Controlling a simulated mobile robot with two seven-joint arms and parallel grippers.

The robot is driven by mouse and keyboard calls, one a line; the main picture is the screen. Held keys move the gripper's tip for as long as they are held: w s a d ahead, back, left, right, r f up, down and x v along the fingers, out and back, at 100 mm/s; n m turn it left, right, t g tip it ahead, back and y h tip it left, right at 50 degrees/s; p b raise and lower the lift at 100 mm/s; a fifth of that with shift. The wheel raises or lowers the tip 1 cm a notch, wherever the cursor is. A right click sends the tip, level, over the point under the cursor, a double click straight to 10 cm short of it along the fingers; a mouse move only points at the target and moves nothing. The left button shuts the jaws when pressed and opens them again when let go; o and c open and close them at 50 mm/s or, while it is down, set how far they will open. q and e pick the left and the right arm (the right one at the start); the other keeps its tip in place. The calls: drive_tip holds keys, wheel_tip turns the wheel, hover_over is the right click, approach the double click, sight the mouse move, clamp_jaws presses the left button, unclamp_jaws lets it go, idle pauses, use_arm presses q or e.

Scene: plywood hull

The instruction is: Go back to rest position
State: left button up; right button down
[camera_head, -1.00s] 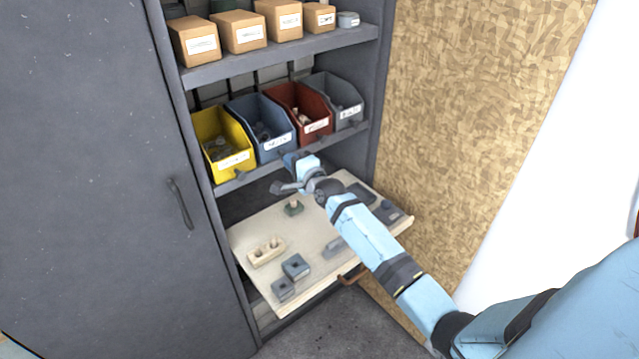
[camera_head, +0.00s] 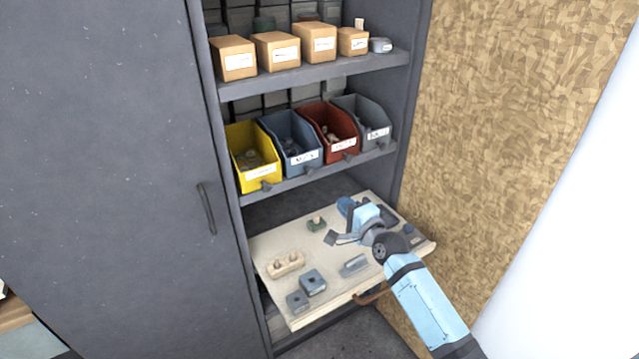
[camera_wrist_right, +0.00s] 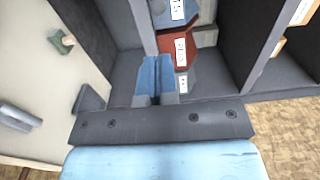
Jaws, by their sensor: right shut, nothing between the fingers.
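My right gripper (camera_head: 338,238) hangs above the right part of the pulled-out wooden board (camera_head: 262,243), its arm coming in from the lower right. In the right wrist view its blue fingers (camera_wrist_right: 156,80) are together with nothing between them. Beyond them show the red bin (camera_wrist_right: 178,50) and the board (camera_wrist_right: 60,115) at the left. I cannot tell the exact height of the gripper over the board. My left gripper is not in view.
On the board stand a green-based part (camera_head: 316,224), a beige block (camera_head: 286,264) and grey blocks (camera_head: 313,282). Above are yellow (camera_head: 252,160), blue (camera_head: 292,145), red and grey bins, then a shelf of cardboard boxes (camera_head: 233,58). A closed cabinet door (camera_head: 110,170) stands left.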

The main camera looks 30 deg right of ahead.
drive_tip(key=shift+f, duration=0.15)
drive_tip(key=s+a+f+n+g+p, duration=0.1)
drive_tip(key=s+a+f+n, duration=0.4)
drive_tip(key=s, duration=0.5)
drive_tip(key=s+a+f+n+g+y+p, duration=0.1)
drive_tip(key=s+a+f+n+g, duration=0.2)
drive_tip(key=s+a+f+n, duration=0.2)
drive_tip(key=s+a+f+n+g+p, duration=0.2)
drive_tip(key=s+a+f+n, duration=0.3)
drive_tip(key=s+n, duration=0.5)
drive_tip(key=s+g, duration=0.1)
drive_tip(key=s, duration=0.4)
drive_tip(key=shift+a+f+y, duration=0.3)
drive_tip(key=shift+a+f, duration=0.05)
drive_tip(key=shift+f, duration=0.05)
